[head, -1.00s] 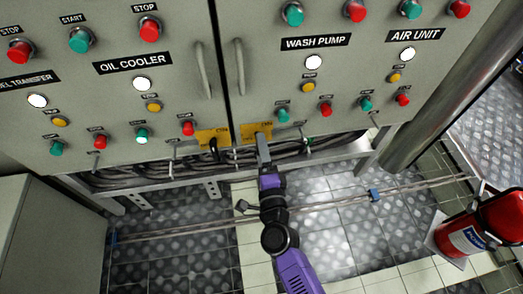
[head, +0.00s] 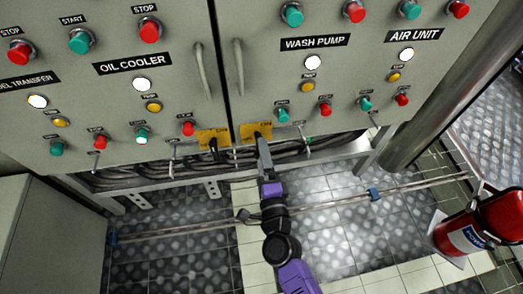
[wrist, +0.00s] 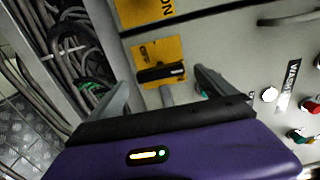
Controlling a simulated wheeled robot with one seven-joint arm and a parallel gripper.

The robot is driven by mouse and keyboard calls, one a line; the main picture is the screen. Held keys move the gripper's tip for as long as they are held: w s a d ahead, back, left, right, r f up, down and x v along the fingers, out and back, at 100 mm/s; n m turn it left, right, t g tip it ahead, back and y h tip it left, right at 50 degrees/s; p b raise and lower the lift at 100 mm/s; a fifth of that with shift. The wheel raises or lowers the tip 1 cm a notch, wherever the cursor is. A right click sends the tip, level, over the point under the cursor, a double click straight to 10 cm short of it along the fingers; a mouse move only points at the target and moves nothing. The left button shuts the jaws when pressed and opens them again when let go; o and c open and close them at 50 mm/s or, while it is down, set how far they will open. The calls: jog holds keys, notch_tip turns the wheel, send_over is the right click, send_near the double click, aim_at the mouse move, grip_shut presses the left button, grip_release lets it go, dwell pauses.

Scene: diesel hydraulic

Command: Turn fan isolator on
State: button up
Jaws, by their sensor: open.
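Two yellow plates with black rotary handles sit side by side on the cabinet's lower edge: a left plate (head: 205,135) and a right plate (head: 247,131). Their lettering is too small to tell which is the fan isolator. My gripper (head: 263,150) is at the right plate and partly covers it. In the wrist view my gripper (wrist: 162,88) is open and empty. The right plate's black handle (wrist: 161,73) appears between the fingertips, lying along the line from one finger to the other. I cannot tell whether they touch. The left plate (wrist: 145,12) is at the top.
Buttons and lamps surround the plates, under the OIL COOLER label (head: 132,63) and WASH PUMP label (head: 315,42). Two door handles (head: 203,70) stand out above. Cables (head: 150,178) run below the cabinet. A pipe (head: 330,205) crosses the floor. A fire extinguisher (head: 490,225) is at right.

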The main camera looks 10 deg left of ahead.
jog(key=shift+v, duration=2.7)
jog(key=v, duration=0.8)
jog(key=shift+b, duration=0.3)
